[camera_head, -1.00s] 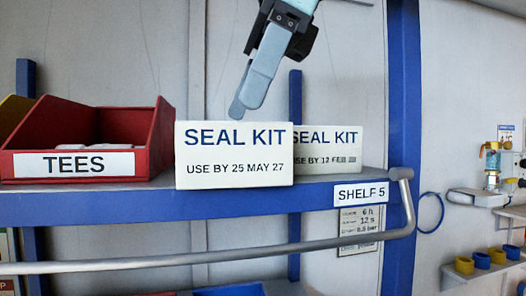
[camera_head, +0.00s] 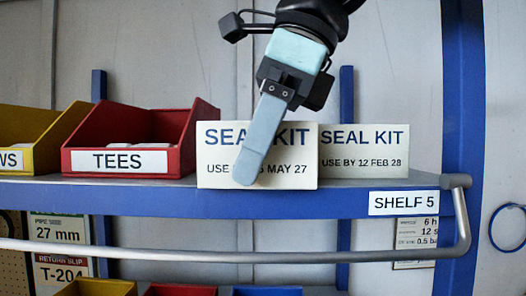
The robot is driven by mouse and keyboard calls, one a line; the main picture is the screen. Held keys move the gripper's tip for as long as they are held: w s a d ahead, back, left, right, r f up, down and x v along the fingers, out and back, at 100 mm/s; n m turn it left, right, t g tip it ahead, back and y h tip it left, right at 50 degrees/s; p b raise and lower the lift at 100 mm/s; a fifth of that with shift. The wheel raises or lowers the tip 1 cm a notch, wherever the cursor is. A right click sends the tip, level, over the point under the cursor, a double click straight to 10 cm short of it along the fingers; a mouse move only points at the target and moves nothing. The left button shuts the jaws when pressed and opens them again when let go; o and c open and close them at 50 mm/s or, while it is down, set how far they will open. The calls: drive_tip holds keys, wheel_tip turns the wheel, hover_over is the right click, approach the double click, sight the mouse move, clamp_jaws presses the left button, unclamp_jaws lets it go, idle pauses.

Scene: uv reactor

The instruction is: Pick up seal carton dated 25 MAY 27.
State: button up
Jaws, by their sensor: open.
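The seal carton dated 25 MAY 27 (camera_head: 297,155) is a white box with blue and black lettering, upright at the front edge of the blue shelf (camera_head: 150,205). A second seal carton, marked USE BY 12 FEB 28 (camera_head: 365,150), stands to its right and a little farther back. My gripper (camera_head: 248,178) reaches down from above, and its visible light-blue finger hangs in front of the 25 MAY 27 carton, covering part of its lettering. It is open. The other finger is hidden, and I cannot tell whether the visible finger touches the carton.
A red bin labelled TEES (camera_head: 190,145) stands just left of the carton. A yellow bin (camera_head: 40,125) stands farther left. A grey rail (camera_head: 230,257) runs before the shelf, and a blue post (camera_head: 463,100) rises at the right. More bins (camera_head: 100,288) sit below.

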drive_tip(key=shift+f, duration=0.25)
idle(0.4)
drive_tip(key=c, duration=1.2)
